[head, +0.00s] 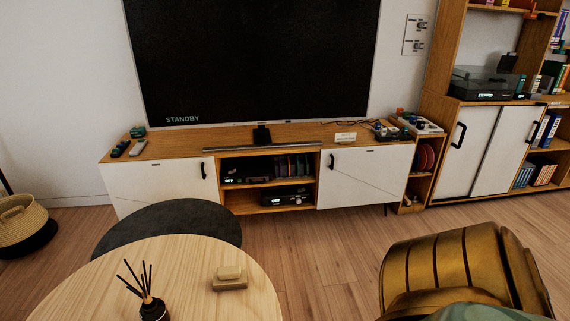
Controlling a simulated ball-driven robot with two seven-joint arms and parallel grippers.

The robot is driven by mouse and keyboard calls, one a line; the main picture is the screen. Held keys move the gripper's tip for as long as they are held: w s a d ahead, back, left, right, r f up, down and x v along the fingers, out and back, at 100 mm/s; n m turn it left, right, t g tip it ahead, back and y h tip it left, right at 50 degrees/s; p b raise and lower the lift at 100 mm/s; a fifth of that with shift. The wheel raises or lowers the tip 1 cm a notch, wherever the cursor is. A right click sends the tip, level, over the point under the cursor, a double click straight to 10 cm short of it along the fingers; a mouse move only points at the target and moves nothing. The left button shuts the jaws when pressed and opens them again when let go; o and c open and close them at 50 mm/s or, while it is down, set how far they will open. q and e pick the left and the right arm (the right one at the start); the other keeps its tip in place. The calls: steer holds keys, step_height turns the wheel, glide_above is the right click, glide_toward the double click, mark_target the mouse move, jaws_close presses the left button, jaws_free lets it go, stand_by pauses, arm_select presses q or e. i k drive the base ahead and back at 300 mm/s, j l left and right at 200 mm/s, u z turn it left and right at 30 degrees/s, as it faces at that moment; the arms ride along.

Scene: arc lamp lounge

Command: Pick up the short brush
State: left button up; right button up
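I cannot make out a short brush for certain. A small tan block with a paler piece on top (230,278) lies on the round light-wood table (205,258) at the lower left; I cannot tell whether it is a brush. Small dark and grey items (128,148) lie at the left end of the media console (183,147), too small to name surely. Neither of my grippers is in view.
A reed diffuser (153,308) stands near the table's front edge. A darker round table (170,216) sits behind. A gold channelled armchair (450,262) fills the lower right. A basket (22,222) is at left. Wood floor (315,250) between table and armchair is clear.

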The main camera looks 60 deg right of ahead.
mark_target(226, 278)
steer(key=z, duration=1.3)
